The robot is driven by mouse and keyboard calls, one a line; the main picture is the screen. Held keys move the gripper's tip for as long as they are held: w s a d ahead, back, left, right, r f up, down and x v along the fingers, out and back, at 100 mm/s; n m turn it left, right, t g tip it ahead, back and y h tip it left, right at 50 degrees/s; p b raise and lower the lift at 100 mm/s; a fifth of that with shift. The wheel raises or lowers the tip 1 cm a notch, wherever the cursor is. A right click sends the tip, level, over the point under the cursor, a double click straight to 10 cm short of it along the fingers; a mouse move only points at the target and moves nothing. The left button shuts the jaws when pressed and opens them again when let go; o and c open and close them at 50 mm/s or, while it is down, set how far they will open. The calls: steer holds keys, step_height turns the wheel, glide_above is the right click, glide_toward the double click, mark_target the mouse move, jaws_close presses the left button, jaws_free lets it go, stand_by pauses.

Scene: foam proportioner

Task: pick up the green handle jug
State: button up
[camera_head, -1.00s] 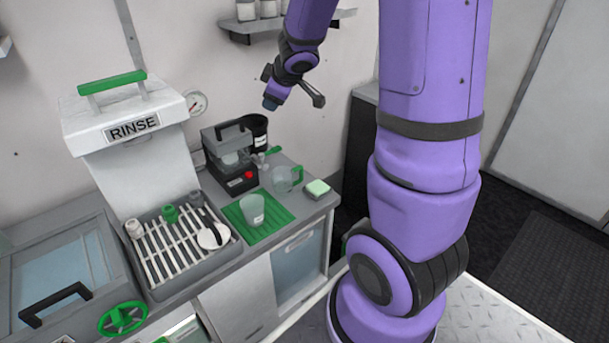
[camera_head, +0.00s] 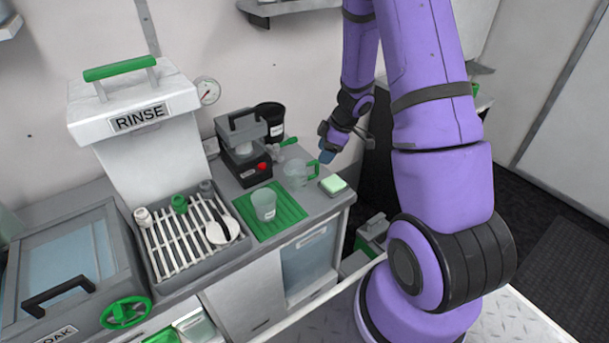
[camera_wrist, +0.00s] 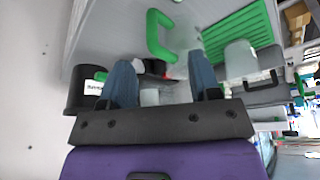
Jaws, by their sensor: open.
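The green handle jug (camera_head: 296,174) is a clear jug standing on the counter behind the green mat, its green handle (camera_head: 313,169) toward the right. In the wrist view the green handle (camera_wrist: 160,36) shows large just beyond the fingertips; the clear body beside it is hard to make out. My gripper (camera_head: 325,158) is close to the handle, a little above and to its right in the head view. In the wrist view its two blue fingers (camera_wrist: 164,78) are spread apart, with nothing held between them.
A clear cup (camera_head: 264,204) stands on the green mat (camera_head: 281,222). A green-topped sponge (camera_head: 333,184) lies near the counter's right edge. The foam machine (camera_head: 243,150) and a black labelled container (camera_head: 271,117) stand behind the jug. A slatted rack (camera_head: 188,240) is at left.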

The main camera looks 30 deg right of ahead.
mark_target(318, 164)
steer(key=shift+x, duration=3.05)
steer(key=shift+d, duration=0.2)
jaws_close()
